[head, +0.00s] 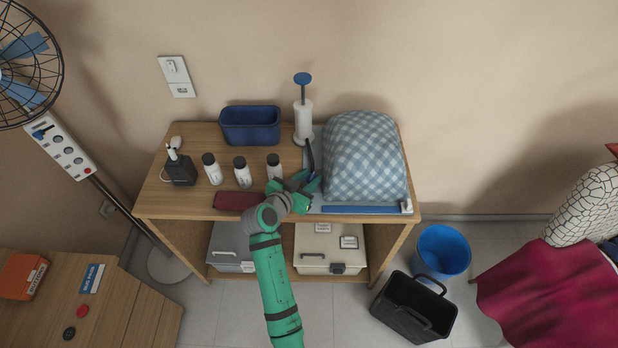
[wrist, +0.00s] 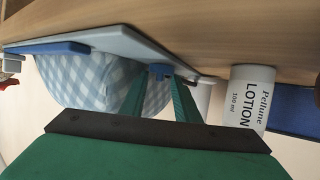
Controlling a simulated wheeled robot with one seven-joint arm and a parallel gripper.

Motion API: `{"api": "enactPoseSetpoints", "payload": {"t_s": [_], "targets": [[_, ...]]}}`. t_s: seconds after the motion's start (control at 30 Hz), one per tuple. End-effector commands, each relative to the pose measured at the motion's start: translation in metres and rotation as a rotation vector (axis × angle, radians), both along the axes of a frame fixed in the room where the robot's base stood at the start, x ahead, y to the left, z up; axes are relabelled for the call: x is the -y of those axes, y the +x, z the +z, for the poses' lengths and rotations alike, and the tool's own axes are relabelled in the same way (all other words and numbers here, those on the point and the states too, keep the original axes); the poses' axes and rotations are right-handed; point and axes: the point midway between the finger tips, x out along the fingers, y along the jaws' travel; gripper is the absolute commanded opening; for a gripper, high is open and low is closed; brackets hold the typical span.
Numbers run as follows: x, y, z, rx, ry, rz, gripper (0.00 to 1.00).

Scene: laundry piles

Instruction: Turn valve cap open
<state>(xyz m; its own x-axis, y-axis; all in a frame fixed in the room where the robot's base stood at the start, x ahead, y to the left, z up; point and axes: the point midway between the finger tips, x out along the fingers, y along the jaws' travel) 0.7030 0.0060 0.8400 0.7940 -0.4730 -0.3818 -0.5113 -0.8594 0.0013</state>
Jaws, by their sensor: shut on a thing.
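My green gripper (head: 306,184) reaches over the wooden cabinet top at the near left corner of a blue-and-white checked, puffed-up bundle (head: 366,160). The wrist view shows the bundle (wrist: 95,85) behind the fingers, on a pale flat sheet or board (wrist: 135,42). In the head view my gripper covers most of this spot.
Several white bottles with black caps (head: 241,172) stand left of my gripper; a lotion bottle (wrist: 250,95) shows close in the wrist view. A white pump with blue knob (head: 303,115) and a blue bin (head: 250,125) stand behind. A dark red case (head: 238,201) lies near my arm.

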Motion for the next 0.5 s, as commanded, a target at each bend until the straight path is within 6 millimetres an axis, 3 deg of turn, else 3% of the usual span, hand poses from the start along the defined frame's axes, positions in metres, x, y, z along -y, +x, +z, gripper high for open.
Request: {"api": "enactPoseSetpoints", "payload": {"t_s": [0.07, 0.1, 0.17, 0.5], "targets": [[-0.0024, 0.0005, -0.002, -0.003, 0.003, 0.006, 0.06], [-0.0029, 0.0004, -0.0021, -0.003, 0.003, 0.006, 0.31], [-0.0044, 0.0005, -0.0021, -0.003, 0.003, 0.008, 0.46], [-0.0073, 0.0006, -0.001, -0.001, 0.002, 0.013, 0.47]]}}
